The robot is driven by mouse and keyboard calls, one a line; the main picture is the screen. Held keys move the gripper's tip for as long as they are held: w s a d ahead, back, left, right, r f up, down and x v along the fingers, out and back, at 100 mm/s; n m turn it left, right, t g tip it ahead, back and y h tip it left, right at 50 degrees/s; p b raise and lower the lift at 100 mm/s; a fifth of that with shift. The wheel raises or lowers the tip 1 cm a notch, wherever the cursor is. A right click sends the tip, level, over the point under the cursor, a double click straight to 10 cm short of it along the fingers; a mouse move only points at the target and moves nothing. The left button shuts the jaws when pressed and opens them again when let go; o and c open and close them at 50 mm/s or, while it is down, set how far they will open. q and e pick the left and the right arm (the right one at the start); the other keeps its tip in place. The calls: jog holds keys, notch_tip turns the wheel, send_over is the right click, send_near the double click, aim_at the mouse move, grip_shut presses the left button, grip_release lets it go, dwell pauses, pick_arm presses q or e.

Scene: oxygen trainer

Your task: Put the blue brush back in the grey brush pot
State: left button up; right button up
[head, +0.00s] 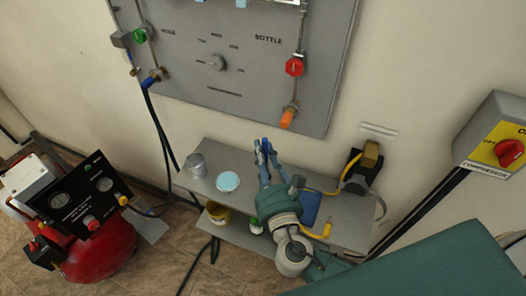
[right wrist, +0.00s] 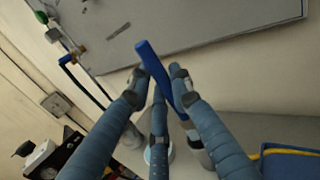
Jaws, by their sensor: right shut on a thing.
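My right gripper (head: 264,150) is over the grey shelf, its fingers pointing up and away toward the wall panel. It is shut on the blue brush (right wrist: 152,60); in the right wrist view the blue handle slants between the fingertips. The brush's lower part is largely hidden by the fingers. The grey brush pot (head: 196,165) stands upright at the left end of the shelf top, to the left of and apart from the gripper. My left gripper is not in view.
A pale blue round dish (head: 228,181) lies between pot and gripper. A blue pad (head: 311,207) and a dark device with a yellow hose (head: 352,176) are on the right. The panel (head: 225,88) hangs behind. A red compressor (head: 100,250) stands left.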

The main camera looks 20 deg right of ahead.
jog(key=shift+f+b, duration=1.75)
jog(key=shift+f, duration=0.55)
jog(key=o, duration=1)
jog(key=s, duration=0.8)
jog(key=s+a, duration=0.1)
jog(key=s, duration=0.3)
jog(key=shift+f, duration=0.1)
